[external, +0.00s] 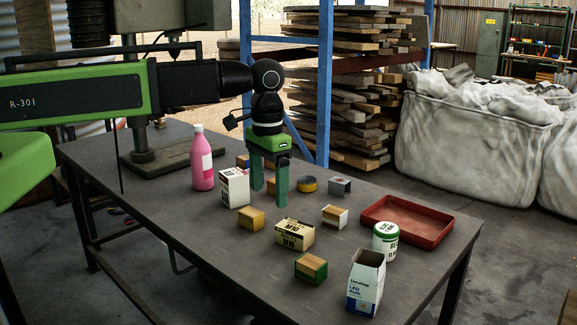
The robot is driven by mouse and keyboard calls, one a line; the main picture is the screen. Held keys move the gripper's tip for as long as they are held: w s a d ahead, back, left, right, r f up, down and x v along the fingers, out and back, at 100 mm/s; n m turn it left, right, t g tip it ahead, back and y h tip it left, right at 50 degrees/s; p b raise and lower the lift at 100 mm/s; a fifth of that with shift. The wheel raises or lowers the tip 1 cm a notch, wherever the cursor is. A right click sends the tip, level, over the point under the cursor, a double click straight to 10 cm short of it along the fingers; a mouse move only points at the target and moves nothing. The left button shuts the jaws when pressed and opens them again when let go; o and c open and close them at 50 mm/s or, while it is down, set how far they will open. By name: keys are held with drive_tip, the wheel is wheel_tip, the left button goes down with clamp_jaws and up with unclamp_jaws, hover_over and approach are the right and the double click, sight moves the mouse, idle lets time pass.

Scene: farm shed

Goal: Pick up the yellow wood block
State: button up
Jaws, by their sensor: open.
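A small yellow block (251,219) with a wood-toned top sits on the grey workbench, in front of and slightly left of my gripper. My gripper (270,196) points straight down over the bench, with its two green fingers apart and nothing held. Another yellowish-brown block (271,185) shows partly between and behind the fingers, mostly hidden; I cannot tell whether it lies between them in depth. The front yellow block is clear of the fingers.
A white carton (234,188) and pink bottle (202,160) stand left of my gripper. A yellow roll (307,184), grey block (340,187), white-sided block (334,215), cream box (294,234), green-sided block (311,269), can (385,238), bulb carton (365,284) and red tray (436,243) are right.

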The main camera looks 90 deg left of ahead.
sight(253, 210)
drive_tip(key=s+a+r+n+p, duration=0.1)
drive_tip(key=s+a+n, duration=0.1)
drive_tip(key=a, duration=0.6)
drive_tip(key=s+a+r+n+p, duration=0.1)
drive_tip(key=s+a+r, duration=0.15)
drive_tip(key=a, duration=0.45)
wheel_tip(253, 210, down, 19)
drive_tip(key=b, duration=1.8)
drive_tip(key=shift+a+r, duration=0.1)
drive_tip(key=shift+r, duration=0.15)
drive_tip(key=c, duration=1.5)
